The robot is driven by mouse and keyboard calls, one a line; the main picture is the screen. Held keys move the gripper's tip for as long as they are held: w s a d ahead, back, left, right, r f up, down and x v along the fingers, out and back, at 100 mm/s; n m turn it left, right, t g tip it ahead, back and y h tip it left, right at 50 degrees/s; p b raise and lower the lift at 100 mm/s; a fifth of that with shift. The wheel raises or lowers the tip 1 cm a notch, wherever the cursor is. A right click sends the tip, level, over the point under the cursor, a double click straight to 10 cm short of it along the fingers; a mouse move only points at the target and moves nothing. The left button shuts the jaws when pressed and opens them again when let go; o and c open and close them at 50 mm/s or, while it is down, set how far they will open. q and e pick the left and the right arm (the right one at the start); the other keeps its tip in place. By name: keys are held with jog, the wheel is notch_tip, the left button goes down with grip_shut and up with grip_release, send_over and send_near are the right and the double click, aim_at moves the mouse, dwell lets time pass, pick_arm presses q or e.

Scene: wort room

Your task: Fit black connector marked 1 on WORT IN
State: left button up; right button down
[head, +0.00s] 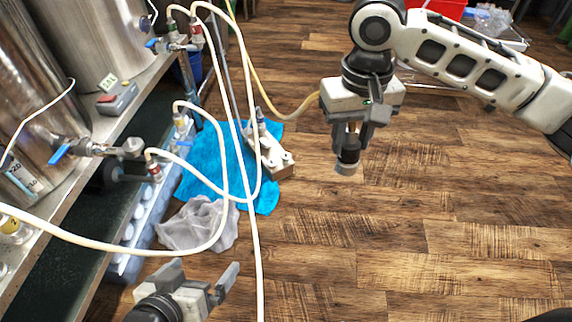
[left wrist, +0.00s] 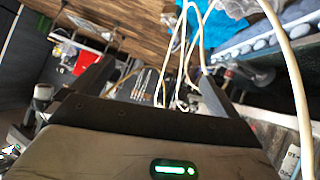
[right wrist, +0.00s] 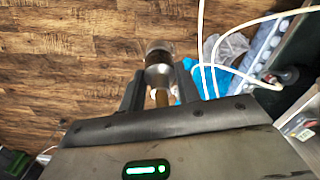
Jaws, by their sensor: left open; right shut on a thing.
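My right gripper (head: 350,138) is shut on a black connector (head: 348,155) with a pale, metallic lower end. It holds the connector upright in the air over the wooden floor. In the right wrist view the connector (right wrist: 158,62) sticks out beyond the fingers, with a tan part between them. No mark 1 is readable on it. My left gripper (head: 203,280) is open and empty at the bottom of the head view, near the shelf. Several hose-end fittings show, including a red-banded one at the lower tank valve (head: 153,168). No WORT IN label is legible.
Steel tanks (head: 75,50) with blue-handled valves stand at left. Pale hoses (head: 250,200) loop between them and a metal block unit (head: 272,158) on the floor. A blue cloth (head: 207,160) and a crumpled grey cloth (head: 203,225) lie nearby.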

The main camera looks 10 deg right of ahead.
dwell(0.5)
